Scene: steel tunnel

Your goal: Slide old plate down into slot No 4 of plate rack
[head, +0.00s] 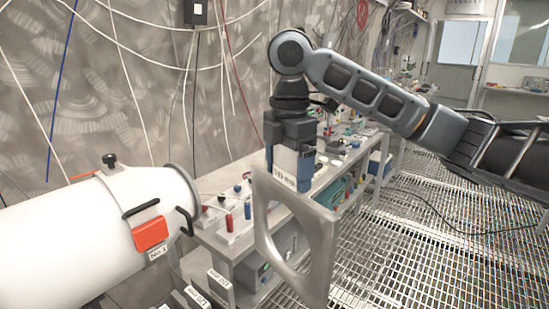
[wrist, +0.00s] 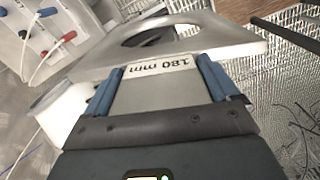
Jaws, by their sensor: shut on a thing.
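My gripper (head: 289,160) is shut on the tab of a grey metal plate (head: 318,240) with a large round hole. The plate hangs upright below the gripper in the head view, in front of the bench. In the wrist view my gripper (wrist: 163,82) has blue finger pads on both sides of the tab, which reads "180 mm"; the plate (wrist: 235,42) reaches away beyond it. At the bottom edge of the head view, dark rack parts with white slot labels (head: 220,280) show left of the plate. The rack is mostly cut off, and I cannot tell which slot is No 4.
A large white cylinder (head: 90,240) with an orange block and black handles fills the lower left. A long bench (head: 245,245) with red and blue parts stands behind the plate. Grated floor (head: 400,255) is open on the right. Cables hang on the wall.

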